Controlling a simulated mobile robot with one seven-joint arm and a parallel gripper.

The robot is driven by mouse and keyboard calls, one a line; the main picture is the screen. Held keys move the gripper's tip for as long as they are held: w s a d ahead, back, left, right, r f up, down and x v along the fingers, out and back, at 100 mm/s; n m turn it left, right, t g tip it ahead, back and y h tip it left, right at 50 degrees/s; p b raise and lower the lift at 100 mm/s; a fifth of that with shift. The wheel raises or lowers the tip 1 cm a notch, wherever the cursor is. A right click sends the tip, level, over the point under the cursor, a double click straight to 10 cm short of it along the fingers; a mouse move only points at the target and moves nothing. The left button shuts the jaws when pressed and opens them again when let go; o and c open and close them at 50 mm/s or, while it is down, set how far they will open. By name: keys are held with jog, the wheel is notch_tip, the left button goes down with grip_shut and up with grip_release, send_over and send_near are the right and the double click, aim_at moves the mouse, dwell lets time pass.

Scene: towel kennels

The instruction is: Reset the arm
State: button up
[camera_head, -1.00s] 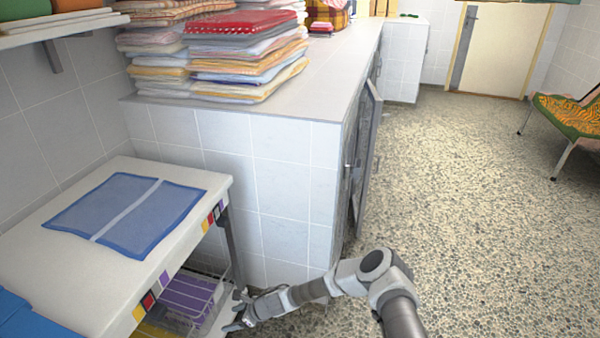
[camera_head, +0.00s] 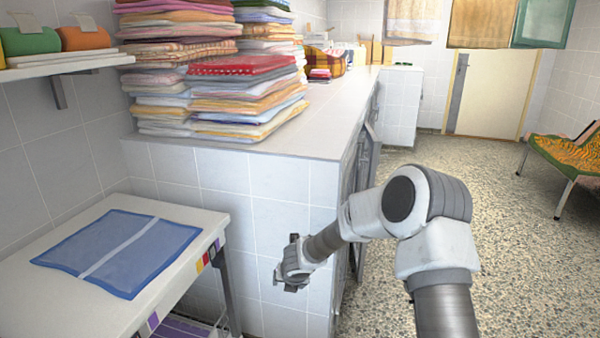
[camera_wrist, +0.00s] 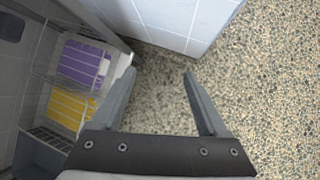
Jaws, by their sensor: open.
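My gripper (camera_wrist: 158,82) is open in the wrist view, with its two fingers apart and nothing between them. It points down over the speckled floor. In the head view my arm reaches in from the lower right, bent at the elbow. My gripper shows there only as a small dark end (camera_head: 292,264) beside the tiled front of the counter; its fingers are hard to make out. I cannot tell in the head view how far it is from the tiles.
A white table (camera_head: 205,215) with a blue towel (camera_head: 120,250) stands at left. A tiled counter (camera_head: 280,200) bears towel stacks (camera_head: 245,100), with a cabinet door ajar. Purple (camera_wrist: 84,64) and yellow (camera_wrist: 70,108) items sit on the rack below. Open floor (camera_head: 500,240) lies at right.

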jog(key=s+d+r+m+h+b, duration=0.2)
jog(key=s+d+r+m+h, duration=0.1)
jog(key=s+d+r+m, duration=0.55)
jog(key=s+d+r+m+h+b, duration=0.1)
jog(key=s+d+r+m+h, duration=0.2)
jog(key=s+d+r+m, duration=0.55)
jog(key=s+r+m+y+b, duration=0.2)
jog(key=s+r+m, duration=0.1)
jog(key=s+m, duration=0.65)
jog(key=s+r+m+y+b, duration=0.1)
jog(key=s+r+m+y, duration=0.1)
jog(key=s+m, duration=0.7)
notch_tip(320, 180, up, 23)
jog(key=s+p, duration=0.1)
jog(key=p, duration=2.2)
jog(key=shift+s+r+g, duration=0.2)
jog(key=shift+s+g, duration=0.1)
jog(key=shift+g, duration=0.1)
jog(key=shift+f, duration=0.1)
jog(key=c, duration=0.4)
jog(key=shift+a, duration=0.1)
jog(key=shift+c, duration=0.2)
